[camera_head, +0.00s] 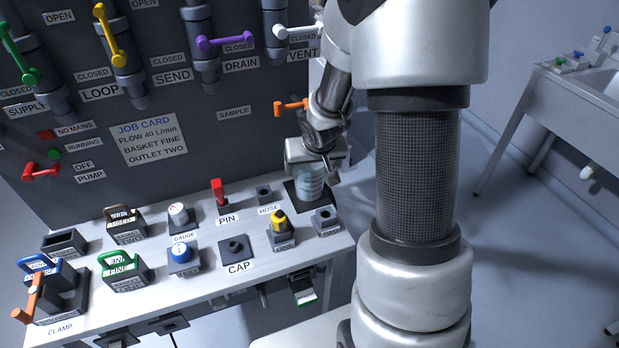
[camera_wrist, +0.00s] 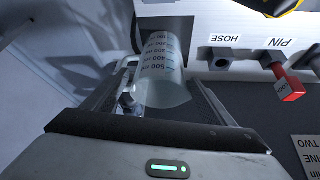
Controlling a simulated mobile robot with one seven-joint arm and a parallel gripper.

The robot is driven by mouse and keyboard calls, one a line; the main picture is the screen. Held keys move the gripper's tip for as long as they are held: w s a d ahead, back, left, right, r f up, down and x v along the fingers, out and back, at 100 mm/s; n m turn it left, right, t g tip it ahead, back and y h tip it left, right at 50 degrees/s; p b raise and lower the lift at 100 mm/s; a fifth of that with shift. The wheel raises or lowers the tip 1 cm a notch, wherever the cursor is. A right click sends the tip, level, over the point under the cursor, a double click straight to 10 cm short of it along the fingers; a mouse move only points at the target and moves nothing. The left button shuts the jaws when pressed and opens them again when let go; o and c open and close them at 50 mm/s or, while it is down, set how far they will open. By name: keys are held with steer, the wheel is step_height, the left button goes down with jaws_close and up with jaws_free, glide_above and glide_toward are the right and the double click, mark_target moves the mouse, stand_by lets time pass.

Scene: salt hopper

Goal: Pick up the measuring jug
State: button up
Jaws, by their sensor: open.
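The measuring jug (camera_head: 311,186) is a clear, graduated cylinder standing on a dark square base at the right end of the white bench. In the wrist view the jug (camera_wrist: 160,62) shows its millilitre marks, with its pale handle on the left. My gripper (camera_head: 316,170) is just above and around the top of the jug, partly hiding it. In the wrist view my gripper (camera_wrist: 158,92) is open, with one dark finger on each side of the jug. I cannot tell whether either finger touches it.
The white bench (camera_head: 75,310) holds a yellow-topped fitting (camera_head: 279,222), the hose socket (camera_head: 264,193), the red pin (camera_head: 219,195) and green- and blue-handled baskets. An orange lever (camera_head: 291,105) on the dark panel is close to my wrist. A sink (camera_head: 597,85) stands far right, with open floor between.

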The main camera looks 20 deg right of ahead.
steer(key=shift+x, duration=1.55)
steer(key=shift+w, duration=0.1)
steer(key=c, duration=0.9)
steer(key=shift+r, duration=0.1)
